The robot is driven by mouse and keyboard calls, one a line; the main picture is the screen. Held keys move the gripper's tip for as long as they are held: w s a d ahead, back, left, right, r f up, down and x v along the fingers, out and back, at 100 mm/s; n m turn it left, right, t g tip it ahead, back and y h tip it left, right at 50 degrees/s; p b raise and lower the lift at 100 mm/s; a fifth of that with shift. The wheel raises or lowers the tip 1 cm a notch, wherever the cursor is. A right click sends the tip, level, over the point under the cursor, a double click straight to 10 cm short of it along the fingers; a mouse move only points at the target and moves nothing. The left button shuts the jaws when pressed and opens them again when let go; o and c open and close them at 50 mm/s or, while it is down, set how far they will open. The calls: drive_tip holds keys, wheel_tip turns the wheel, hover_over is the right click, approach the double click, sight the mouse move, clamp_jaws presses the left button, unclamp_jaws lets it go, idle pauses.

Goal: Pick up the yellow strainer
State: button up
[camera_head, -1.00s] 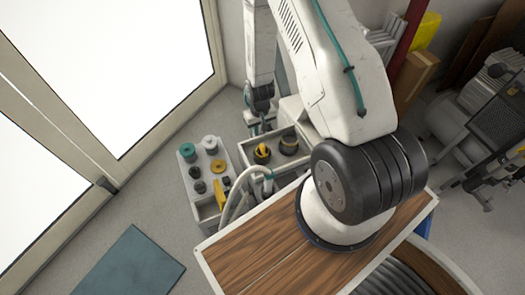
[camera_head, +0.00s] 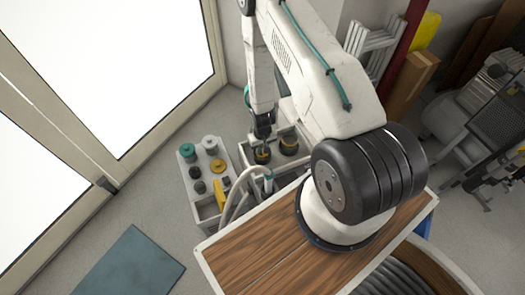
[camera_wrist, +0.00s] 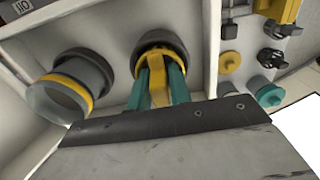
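The yellow strainer (camera_wrist: 158,88) sits in a round dark holder in a light grey compartment box, in the upper middle of the wrist view. A yellow edge of it (camera_head: 262,157) shows under my gripper in the head view. My gripper (camera_wrist: 161,75) reaches down over it, its teal fingers on either side of the yellow part. The fingers look very near the yellow part; whether they touch it I cannot tell. In the head view my gripper (camera_head: 263,146) is small and dark, directly above the strainer, and its fingers are hard to see.
A grey cup with a yellow band (camera_wrist: 78,85) stands in the box beside the strainer. A neighbouring grey tray (camera_head: 205,214) holds teal and grey knobs, dark pieces and a yellow part (camera_head: 220,190). A pale hose (camera_head: 237,192) curves close by. A wooden tabletop (camera_head: 250,255) lies nearer.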

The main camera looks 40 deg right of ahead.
clamp_jaws()
drive_tip(key=shift+r, duration=0.15)
